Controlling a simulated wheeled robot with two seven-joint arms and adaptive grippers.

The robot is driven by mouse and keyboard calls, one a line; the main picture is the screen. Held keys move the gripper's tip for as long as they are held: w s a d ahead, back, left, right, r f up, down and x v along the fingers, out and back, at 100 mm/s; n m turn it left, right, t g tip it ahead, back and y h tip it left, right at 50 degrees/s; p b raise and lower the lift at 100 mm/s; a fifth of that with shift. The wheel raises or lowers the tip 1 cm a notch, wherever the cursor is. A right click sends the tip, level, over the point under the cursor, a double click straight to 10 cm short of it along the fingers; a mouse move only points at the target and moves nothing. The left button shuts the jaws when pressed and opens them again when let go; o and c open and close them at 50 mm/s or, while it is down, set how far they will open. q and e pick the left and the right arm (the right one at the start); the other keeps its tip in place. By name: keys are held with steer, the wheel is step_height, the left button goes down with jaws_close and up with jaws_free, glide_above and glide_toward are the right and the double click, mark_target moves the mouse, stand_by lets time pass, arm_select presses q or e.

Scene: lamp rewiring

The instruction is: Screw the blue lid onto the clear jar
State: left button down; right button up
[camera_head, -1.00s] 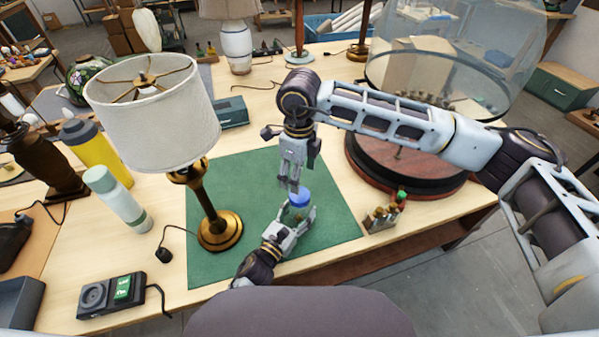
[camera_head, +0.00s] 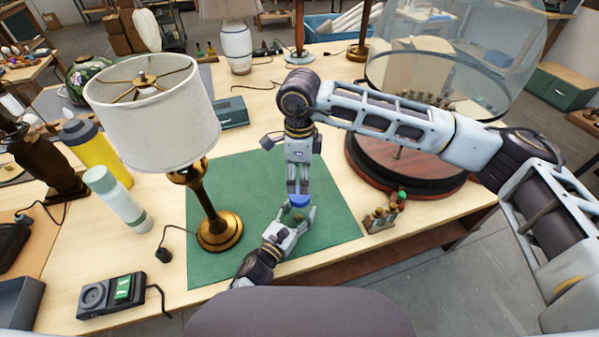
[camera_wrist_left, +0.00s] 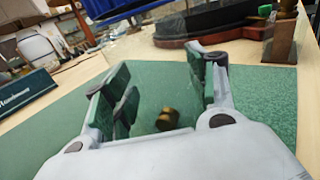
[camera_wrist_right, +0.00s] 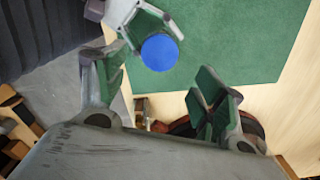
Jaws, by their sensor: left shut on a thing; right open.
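The blue lid (camera_head: 300,201) sits at the top of the jar position, just above my left gripper (camera_head: 298,218); it also shows as a round disc in the right wrist view (camera_wrist_right: 160,52). My left gripper is shut on the clear jar, low over the green mat (camera_head: 335,215). The jar is hard to make out; a small brass-coloured piece (camera_wrist_left: 167,119) shows through it between the left fingers (camera_wrist_left: 160,95). My right gripper (camera_head: 298,192) points down right above the lid, its fingers apart in the right wrist view (camera_wrist_right: 165,90). I cannot tell how far the lid is threaded.
A lamp with a white shade (camera_head: 150,115) and brass base (camera_head: 219,232) stands left of the grippers. A small holder with bottles (camera_head: 381,217) is to the right. A glass dome (camera_head: 455,60) and its round wooden base (camera_head: 410,168) stand behind.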

mark_target(300, 210)
steer(key=shift+f, duration=0.1)
steer(key=shift+f, duration=3.9)
steer(key=c, duration=1.1)
steer(key=shift+o, duration=0.2)
steer(key=o, duration=1.2)
steer(key=shift+r, duration=0.15)
